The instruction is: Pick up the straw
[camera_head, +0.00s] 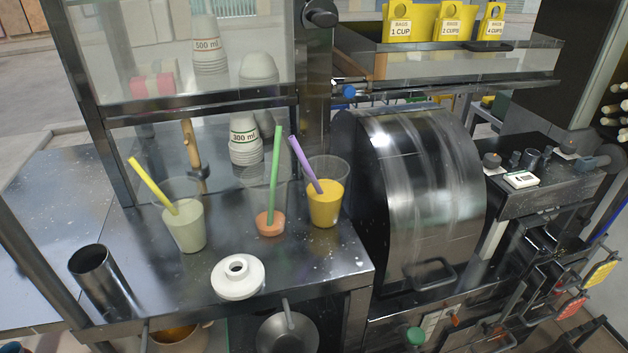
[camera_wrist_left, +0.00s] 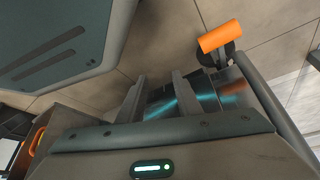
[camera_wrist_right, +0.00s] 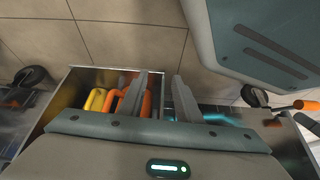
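Three cups with straws stand on the metal counter in the head view. A yellow straw (camera_head: 152,185) leans left in a cup of pale green drink (camera_head: 186,232). A green straw (camera_head: 275,170) stands nearly upright in a cup with a little orange-red drink (camera_head: 270,223). A purple straw (camera_head: 305,164) leans left in a cup of orange-yellow drink (camera_head: 325,205). My left gripper (camera_wrist_left: 157,88) shows in its wrist view, fingers apart, with nothing between them. My right gripper (camera_wrist_right: 158,88) also has its fingers apart and is empty. Neither gripper appears in the head view.
A white round lid-like piece (camera_head: 238,278) and an empty metal cylinder (camera_head: 100,275) stand on the counter's front. A glass-panelled frame with stacked cups (camera_head: 245,140) is behind. The large metal press housing (camera_head: 425,190) stands right of the cups. A posts-and-rail frame borders the left.

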